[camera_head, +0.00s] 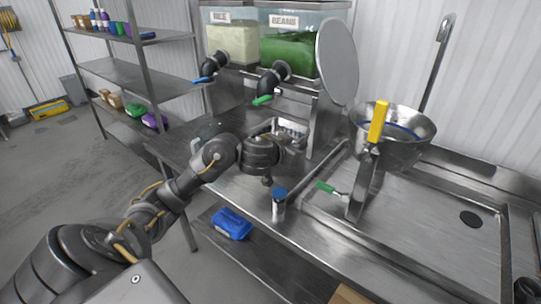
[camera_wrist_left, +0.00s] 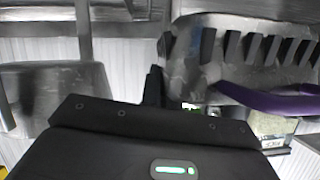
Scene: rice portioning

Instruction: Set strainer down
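A large shiny metal bowl (camera_head: 395,135) with a blue line inside its rim stands at the sink's back left corner. I cannot tell whether it is the strainer. My left gripper (camera_head: 284,155) is over the counter below the dispensers, beside a slotted metal piece (camera_head: 290,127). Its fingertips are mostly hidden in the head view. In the left wrist view, a dark finger (camera_wrist_left: 153,86) stands beside a blurred slotted metal piece (camera_wrist_left: 235,50) and a purple curved handle (camera_wrist_left: 265,98). I cannot tell whether the finger touches either, or whether anything is held. My right gripper is not recognisable.
Rice (camera_head: 232,42) and beans (camera_head: 290,50) dispensers stand at the back. A blue-capped shaker (camera_head: 279,205) stands at the counter's front. The sink basin (camera_head: 430,215) is mostly clear.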

